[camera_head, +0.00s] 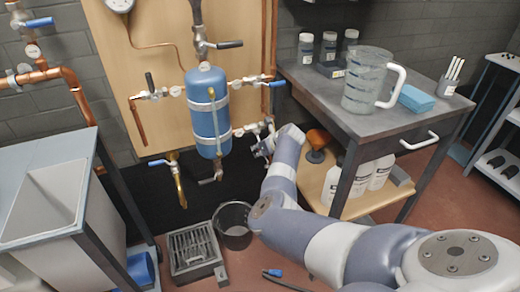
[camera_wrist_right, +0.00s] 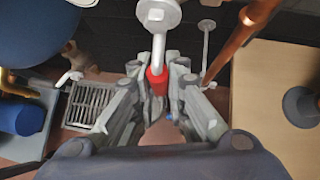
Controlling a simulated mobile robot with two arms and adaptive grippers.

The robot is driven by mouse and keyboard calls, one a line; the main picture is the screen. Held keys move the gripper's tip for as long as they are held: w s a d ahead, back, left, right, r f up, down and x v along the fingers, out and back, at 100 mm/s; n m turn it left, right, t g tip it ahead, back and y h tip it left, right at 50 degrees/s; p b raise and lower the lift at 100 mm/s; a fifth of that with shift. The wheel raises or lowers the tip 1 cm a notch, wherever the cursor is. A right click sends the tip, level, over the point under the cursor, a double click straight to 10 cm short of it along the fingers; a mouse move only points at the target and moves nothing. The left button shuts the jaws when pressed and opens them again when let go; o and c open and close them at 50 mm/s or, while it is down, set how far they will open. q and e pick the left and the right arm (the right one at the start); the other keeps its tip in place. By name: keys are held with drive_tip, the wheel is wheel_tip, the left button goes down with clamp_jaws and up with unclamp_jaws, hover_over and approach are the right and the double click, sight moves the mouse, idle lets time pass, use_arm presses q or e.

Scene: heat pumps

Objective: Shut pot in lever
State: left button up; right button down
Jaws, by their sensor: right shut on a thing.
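The blue pot (camera_head: 208,112), a tank with pale bands, hangs upright on the wooden panel. Pipes with valves and levers join it on both sides. My right gripper (camera_head: 264,146) is beside the pot's lower right pipe, at a valve there. The pot's blue side (camera_wrist_right: 40,30) fills the upper left of that view. The lever's far end in the grip is partly hidden by the fingers. My left gripper is out of view.
A grey table (camera_head: 330,98) with a measuring jug (camera_head: 366,80) stands close on the right. White bottles (camera_head: 370,174) and an orange-topped item (camera_head: 318,140) sit on its lower shelf. A black bucket (camera_head: 235,238) and a floor grate (camera_head: 192,250) lie below the pot.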

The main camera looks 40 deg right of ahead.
drive_tip(key=shift+a+f, duration=0.2)
drive_tip(key=shift+a, duration=0.05)
drive_tip(key=c, duration=1.7)
unclamp_jaws()
drive_tip(key=shift+o, duration=0.6)
drive_tip(key=shift+d+r, duration=0.1)
drive_tip(key=shift+r, duration=0.1)
drive_tip(key=v, duration=1.2)
drive_tip(key=shift+d, duration=0.1)
